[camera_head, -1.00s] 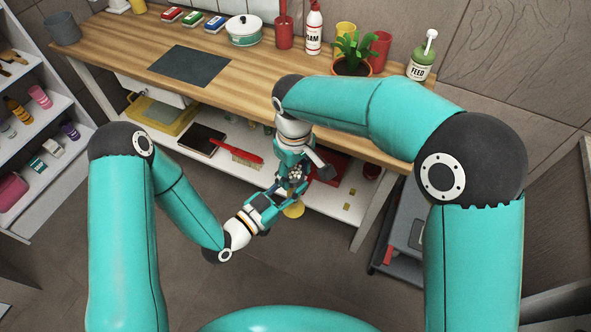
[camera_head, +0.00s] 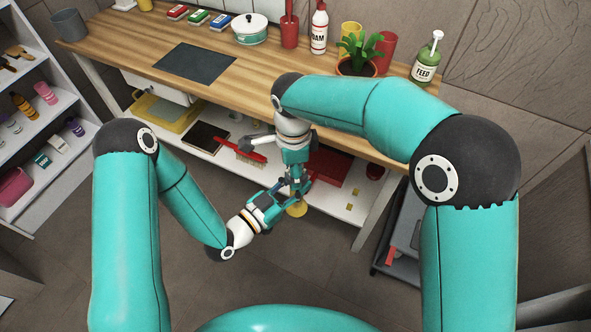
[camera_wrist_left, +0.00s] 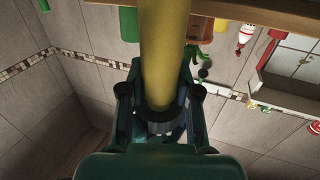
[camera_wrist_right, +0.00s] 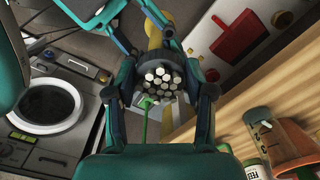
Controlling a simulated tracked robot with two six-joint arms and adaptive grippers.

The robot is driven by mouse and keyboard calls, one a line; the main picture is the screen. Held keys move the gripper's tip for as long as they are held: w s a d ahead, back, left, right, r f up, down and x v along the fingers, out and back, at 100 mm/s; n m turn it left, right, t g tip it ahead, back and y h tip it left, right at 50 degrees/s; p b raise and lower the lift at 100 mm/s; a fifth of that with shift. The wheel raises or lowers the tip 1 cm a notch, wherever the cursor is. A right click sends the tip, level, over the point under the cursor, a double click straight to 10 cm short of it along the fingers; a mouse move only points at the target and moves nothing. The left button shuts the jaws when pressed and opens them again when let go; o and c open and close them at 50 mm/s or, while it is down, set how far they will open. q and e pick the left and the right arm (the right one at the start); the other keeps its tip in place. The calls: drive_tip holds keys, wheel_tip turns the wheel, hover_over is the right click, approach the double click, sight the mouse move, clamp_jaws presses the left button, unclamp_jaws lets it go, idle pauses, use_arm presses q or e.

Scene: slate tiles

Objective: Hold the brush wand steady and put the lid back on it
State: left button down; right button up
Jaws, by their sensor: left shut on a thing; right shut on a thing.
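The brush wand is a thick yellow tube (camera_wrist_left: 165,50); its far end shows in the head view (camera_head: 296,209) below the hands. My left gripper (camera_head: 282,194) is shut around it; the left wrist view shows dark fingers on both sides, near a dark ring (camera_wrist_left: 160,116). My right gripper (camera_head: 297,186) is above the left one and shut on a dark round piece with several white round ends, seen in the right wrist view (camera_wrist_right: 160,77). I take this piece for the lid. It lines up with the yellow tube behind it. Whether it is seated or apart is hidden.
The shelf below holds a red-handled brush (camera_head: 240,152) and a red dustpan (camera_head: 330,165). A grey machine (camera_head: 405,235) stands right. The floor nearby is open.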

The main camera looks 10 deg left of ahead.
drive_tip(key=m, duration=0.4)
drive_tip(key=shift+w+m, duration=0.15)
drive_tip(key=shift+m, duration=0.15)
drive_tip(key=m, duration=0.4)
drive_tip(key=shift+w, duration=0.1)
drive_tip(key=o, duration=1)
drive_tip(key=shift+r, duration=2.25)
drive_tip(key=shift+c, duration=0.4)
